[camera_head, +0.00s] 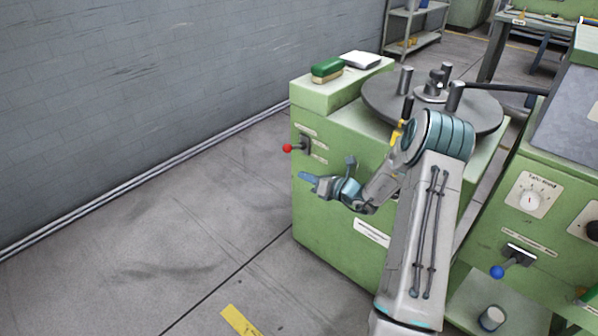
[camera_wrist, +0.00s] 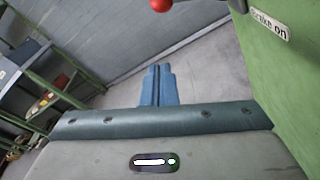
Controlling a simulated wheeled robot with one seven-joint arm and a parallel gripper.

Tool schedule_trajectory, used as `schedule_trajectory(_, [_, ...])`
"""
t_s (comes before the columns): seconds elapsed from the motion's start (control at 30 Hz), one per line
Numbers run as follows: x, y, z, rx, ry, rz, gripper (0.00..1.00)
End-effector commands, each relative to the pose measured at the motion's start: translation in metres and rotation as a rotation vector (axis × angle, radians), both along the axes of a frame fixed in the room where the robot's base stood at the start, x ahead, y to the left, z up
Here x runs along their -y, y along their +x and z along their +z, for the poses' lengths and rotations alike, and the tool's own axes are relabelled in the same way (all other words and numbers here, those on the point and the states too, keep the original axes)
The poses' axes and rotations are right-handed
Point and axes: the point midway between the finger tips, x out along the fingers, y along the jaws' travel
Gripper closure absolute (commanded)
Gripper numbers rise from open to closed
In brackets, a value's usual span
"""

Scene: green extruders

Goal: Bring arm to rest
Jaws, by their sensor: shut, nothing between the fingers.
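My gripper (camera_head: 308,177) reaches out to the left in front of the green machine (camera_head: 335,225) in the head view. In the wrist view its two blue fingers (camera_wrist: 157,85) lie side by side, shut, with nothing between them. My arm is bent at the elbow in front of the machine. A lever with a red ball knob (camera_head: 287,148) stands out from the machine's side, above and to the left of the gripper. The red knob also shows at the top of the wrist view (camera_wrist: 161,5), apart from the fingers.
A round grey turntable (camera_head: 385,105) with upright posts tops the machine. A green brush (camera_head: 327,70) lies on its ledge. At right stands a second green machine with a blue-knobbed lever (camera_head: 497,272). Open floor (camera_head: 170,245) lies at left, before a grey wall (camera_head: 150,90).

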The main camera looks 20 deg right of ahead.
Motion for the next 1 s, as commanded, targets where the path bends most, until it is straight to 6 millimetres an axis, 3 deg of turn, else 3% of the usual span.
schedule_trajectory(0.57, [-0.002,-0.003,0.007,0.006,-0.016,0.016,1.00])
schedule_trajectory(0.67, [-0.019,-0.011,0.030,0.032,-0.082,0.087,1.00])
schedule_trajectory(0.77, [-0.046,-0.029,0.066,0.082,-0.210,0.218,1.00])
schedule_trajectory(1.0, [-0.110,-0.099,0.151,0.253,-0.594,0.611,1.00])
